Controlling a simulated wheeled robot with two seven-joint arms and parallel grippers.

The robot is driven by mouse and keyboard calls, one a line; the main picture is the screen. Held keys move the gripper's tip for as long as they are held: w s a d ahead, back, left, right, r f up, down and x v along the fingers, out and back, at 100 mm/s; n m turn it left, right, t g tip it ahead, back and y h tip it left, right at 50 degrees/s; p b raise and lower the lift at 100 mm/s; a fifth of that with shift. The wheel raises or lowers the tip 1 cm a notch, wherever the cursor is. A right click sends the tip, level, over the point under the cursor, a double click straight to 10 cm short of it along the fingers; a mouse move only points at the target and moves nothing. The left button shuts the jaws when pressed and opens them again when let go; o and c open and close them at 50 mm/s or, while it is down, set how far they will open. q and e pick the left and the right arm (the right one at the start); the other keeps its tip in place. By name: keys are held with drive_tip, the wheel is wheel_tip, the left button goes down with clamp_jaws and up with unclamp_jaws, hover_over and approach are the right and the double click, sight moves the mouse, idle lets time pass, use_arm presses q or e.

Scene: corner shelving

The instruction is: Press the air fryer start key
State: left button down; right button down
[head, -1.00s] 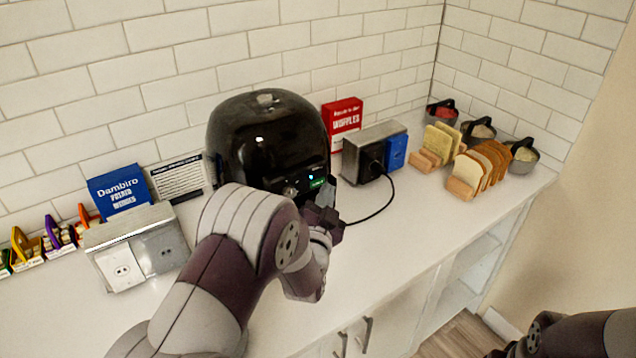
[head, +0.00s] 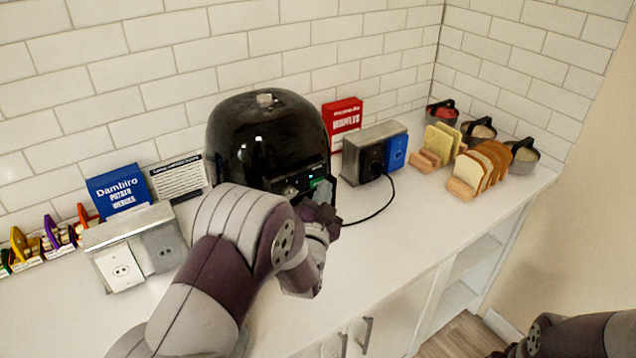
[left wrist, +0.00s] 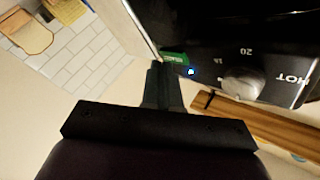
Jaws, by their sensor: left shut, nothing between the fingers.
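The black, domed air fryer (head: 262,135) stands on the white counter against the tiled wall. Its front panel has a knob (head: 290,190), which also shows in the left wrist view (left wrist: 243,82), and a small green key (head: 316,183). In the left wrist view the green key (left wrist: 174,57) is beside a lit blue dot (left wrist: 191,71). My left gripper (head: 324,191) is shut and empty, its fingertips at the green key in the left wrist view (left wrist: 159,68). I cannot tell whether they touch it. My right gripper is out of view.
An outlet box (head: 365,150) with a plugged cord is right of the fryer. Bread slices (head: 482,165) in wooden holders and several bowls stand farther right. Another outlet box (head: 135,245) and a blue potato wedges box (head: 120,190) are at left. The counter front is mostly clear.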

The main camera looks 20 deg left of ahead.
use_arm(q)
drive_tip(key=shift+w+a, duration=0.15)
drive_tip(key=shift+a, duration=0.05)
idle(0.3)
drive_tip(key=shift+d, duration=0.1)
drive_tip(key=shift+s+d, duration=0.45)
drive_tip(key=shift+d, duration=0.05)
idle(0.3)
drive_tip(key=shift+s+d, duration=0.8)
drive_tip(key=shift+d, duration=0.2)
drive_tip(key=shift+s+d, duration=0.75)
drive_tip(key=shift+d, duration=0.2)
